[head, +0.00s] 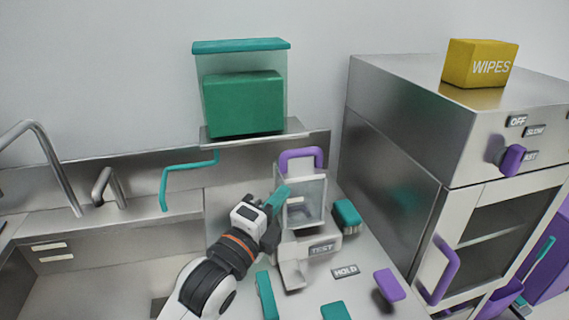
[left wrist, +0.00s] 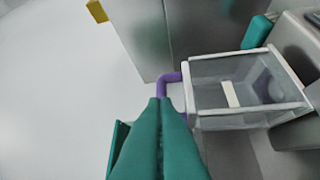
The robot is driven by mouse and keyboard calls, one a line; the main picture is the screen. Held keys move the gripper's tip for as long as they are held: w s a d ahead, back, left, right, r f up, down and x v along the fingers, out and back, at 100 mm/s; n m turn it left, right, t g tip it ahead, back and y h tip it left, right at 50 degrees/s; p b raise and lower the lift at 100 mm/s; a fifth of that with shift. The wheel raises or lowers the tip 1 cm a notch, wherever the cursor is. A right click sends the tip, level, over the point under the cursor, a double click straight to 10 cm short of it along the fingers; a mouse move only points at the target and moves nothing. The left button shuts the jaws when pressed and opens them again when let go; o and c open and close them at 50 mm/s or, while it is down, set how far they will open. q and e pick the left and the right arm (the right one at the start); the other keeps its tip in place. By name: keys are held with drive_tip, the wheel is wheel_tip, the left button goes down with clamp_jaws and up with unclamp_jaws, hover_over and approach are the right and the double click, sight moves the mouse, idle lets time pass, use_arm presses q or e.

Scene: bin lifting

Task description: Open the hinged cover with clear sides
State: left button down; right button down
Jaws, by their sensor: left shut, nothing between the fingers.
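My left gripper (head: 285,191) has teal fingers pressed together, empty, beside the cover's left side. In the left wrist view the fingers (left wrist: 160,101) overlap part of the handle; I cannot tell if they touch it. My right gripper is not in view.
A steel cabinet (head: 395,180) with a yellow WIPES box (head: 480,62) on top stands at the right. A clear bin with a green block (head: 243,103) sits on a shelf behind. A teal tap (head: 190,165) is at the left. Teal and purple pieces (head: 390,285) are on the counter in front.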

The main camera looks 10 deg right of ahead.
sight(294, 156)
use_arm(q)
drive_tip(key=w+d, duration=0.1)
drive_tip(key=w, duration=0.1)
drive_tip(key=w+d+r+p, duration=0.1)
drive_tip(key=w, duration=0.1)
drive_tip(key=w+d, duration=0.1)
drive_tip(key=w, duration=0.1)
drive_tip(key=shift+w+r+p, duration=0.15)
drive_tip(key=shift+w+p, duration=0.1)
drive_tip(key=shift+p, duration=0.1)
drive_tip(key=shift+w, duration=0.55)
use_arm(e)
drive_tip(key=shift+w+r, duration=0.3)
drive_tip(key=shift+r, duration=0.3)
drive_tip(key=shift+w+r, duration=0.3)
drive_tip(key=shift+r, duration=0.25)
use_arm(q)
drive_tip(key=shift+r, duration=0.1)
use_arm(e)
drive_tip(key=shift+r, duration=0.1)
